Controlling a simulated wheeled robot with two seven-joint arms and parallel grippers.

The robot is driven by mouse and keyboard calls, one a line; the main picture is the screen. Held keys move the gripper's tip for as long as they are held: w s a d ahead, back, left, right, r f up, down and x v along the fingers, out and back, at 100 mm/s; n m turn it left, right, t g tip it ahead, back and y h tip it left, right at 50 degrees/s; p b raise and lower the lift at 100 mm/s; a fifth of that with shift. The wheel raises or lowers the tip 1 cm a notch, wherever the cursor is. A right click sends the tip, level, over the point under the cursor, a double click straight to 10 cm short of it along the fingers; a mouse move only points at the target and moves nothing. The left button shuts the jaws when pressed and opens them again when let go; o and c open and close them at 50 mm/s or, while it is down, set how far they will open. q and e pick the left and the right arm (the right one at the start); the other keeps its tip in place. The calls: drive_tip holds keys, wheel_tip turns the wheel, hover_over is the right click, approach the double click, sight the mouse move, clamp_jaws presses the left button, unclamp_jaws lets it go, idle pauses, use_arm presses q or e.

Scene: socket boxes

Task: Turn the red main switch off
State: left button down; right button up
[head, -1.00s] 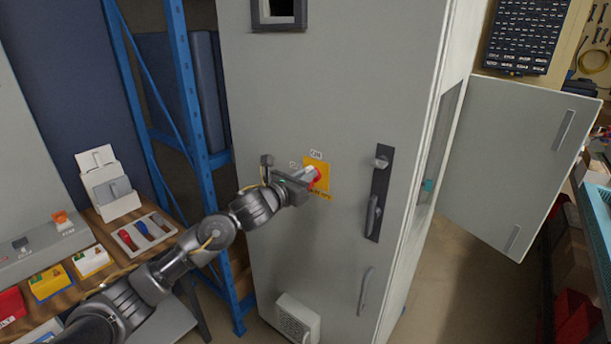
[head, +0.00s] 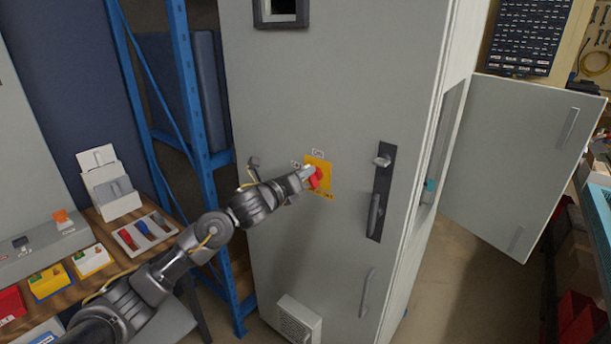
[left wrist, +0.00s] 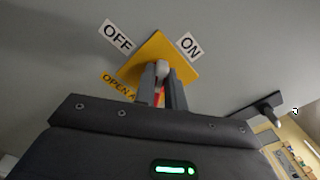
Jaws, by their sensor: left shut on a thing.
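The red main switch (head: 317,179) sits on a yellow plate (head: 326,166) on the grey cabinet door. My left gripper (head: 308,174) reaches it from the left and is shut on its handle. In the left wrist view, the two fingers (left wrist: 162,84) close around the switch handle (left wrist: 162,69), and a little red (left wrist: 160,98) shows between them. The handle points between the OFF label (left wrist: 115,37) and the ON label (left wrist: 189,45). The fingers hide much of the switch. My right gripper is not in view.
A black door handle (head: 378,200) is right of the switch. A vent box (head: 299,318) sticks out low on the cabinet (head: 260,130). A blue rack (head: 193,110) and a bench with boxes and a tray (head: 146,232) stand left. An open grey door (head: 510,160) is at right.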

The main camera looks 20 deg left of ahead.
use_arm(q)
drive_tip(key=n, duration=0.3)
drive_tip(key=f+n+p, duration=0.1)
drive_tip(key=n, duration=0.3)
drive_tip(key=n+p, duration=0.1)
drive_tip(key=n, duration=0.3)
drive_tip(key=shift+w+a+f, duration=0.15)
drive_tip(key=shift+a+f, duration=0.05)
drive_tip(key=shift+a, duration=0.15)
idle(0.4)
drive_tip(key=c, duration=1.5)
unclamp_jaws()
drive_tip(key=shift+o, duration=0.2)
